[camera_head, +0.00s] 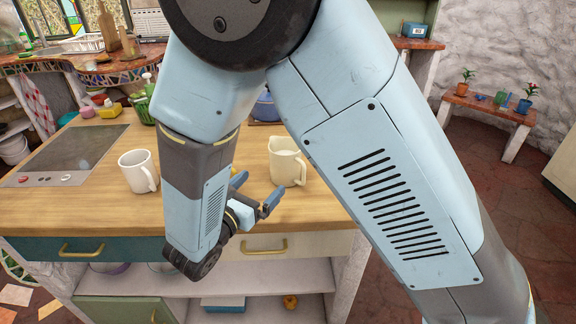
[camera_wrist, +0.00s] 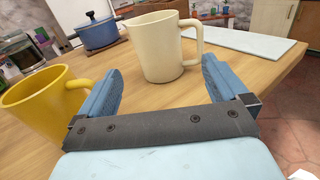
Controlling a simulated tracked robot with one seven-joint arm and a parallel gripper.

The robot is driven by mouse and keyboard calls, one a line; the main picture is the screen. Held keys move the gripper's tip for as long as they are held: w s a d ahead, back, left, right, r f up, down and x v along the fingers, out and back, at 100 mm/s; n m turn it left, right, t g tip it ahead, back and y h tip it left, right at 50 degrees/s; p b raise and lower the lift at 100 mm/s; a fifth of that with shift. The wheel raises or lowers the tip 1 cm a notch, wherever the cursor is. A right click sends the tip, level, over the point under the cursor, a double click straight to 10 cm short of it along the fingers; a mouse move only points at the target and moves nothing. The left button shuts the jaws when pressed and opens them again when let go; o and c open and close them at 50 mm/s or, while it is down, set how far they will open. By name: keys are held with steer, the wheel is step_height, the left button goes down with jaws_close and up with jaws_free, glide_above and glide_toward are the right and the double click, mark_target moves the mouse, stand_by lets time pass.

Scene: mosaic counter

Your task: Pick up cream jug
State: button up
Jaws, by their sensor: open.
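The cream jug (camera_head: 287,163) stands upright on the wooden counter, right of my forearm. In the wrist view the jug (camera_wrist: 156,50) is ahead of my gripper, between the lines of the two blue fingers, with its handle on the right. My gripper (camera_head: 257,190) is open and empty, low over the counter near its front edge. In the wrist view my gripper (camera_wrist: 160,78) has its fingers spread wider than the jug's body. The jug appears just beyond the fingertips; whether either touches it I cannot tell.
A yellow mug (camera_wrist: 40,105) stands close beside the left finger in the wrist view. A white mug (camera_head: 137,172) is on the counter's left part. A blue pot (camera_wrist: 95,32) and a pale board (camera_wrist: 240,42) lie behind the jug. The counter (camera_head: 85,205) is clear at front left.

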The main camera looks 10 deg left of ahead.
mark_target(292, 151)
steer(key=x, duration=1.3)
steer(key=shift+w+a+f, duration=0.15)
steer(key=shift+a+f, duration=0.05)
steer(key=shift+a, duration=0.1)
steer(key=shift+c, duration=0.4)
steer(key=c, duration=1)
